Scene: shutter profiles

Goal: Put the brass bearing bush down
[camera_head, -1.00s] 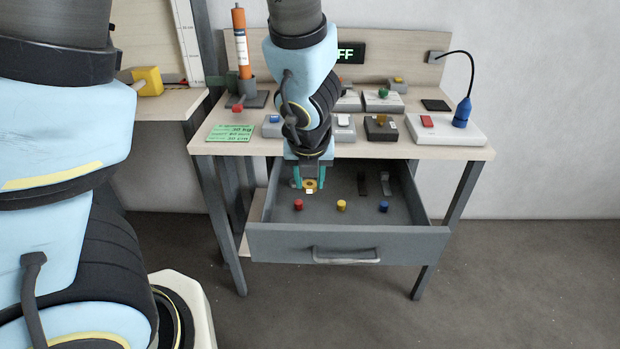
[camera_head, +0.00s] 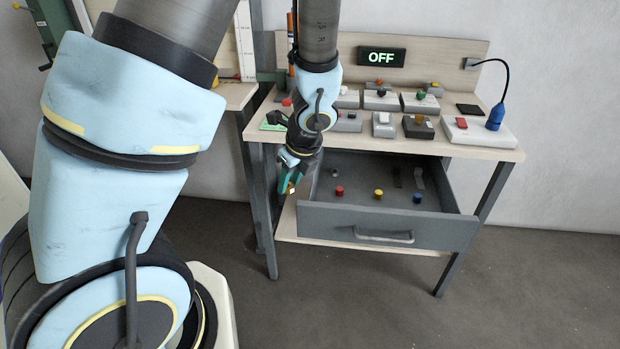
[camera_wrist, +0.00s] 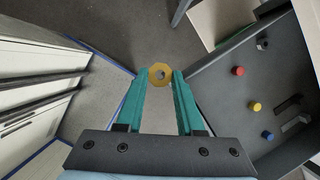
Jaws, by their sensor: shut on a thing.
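The brass bearing bush (camera_wrist: 160,75) is a yellow ring with a hole, held between the teal fingertips in the wrist view. My gripper (camera_wrist: 159,77) is shut on it. In the head view my gripper (camera_head: 289,186) hangs below the tabletop level, just left of the open drawer, tilted. The bush is small and mostly hidden by the fingers there. Bare floor shows beneath the bush in the wrist view.
The open grey drawer (camera_head: 390,225) holds red (camera_head: 339,190), yellow (camera_head: 378,194) and blue (camera_head: 417,198) knobs and dark clips. A pale drawer cabinet (camera_wrist: 35,85) stands left in the wrist view.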

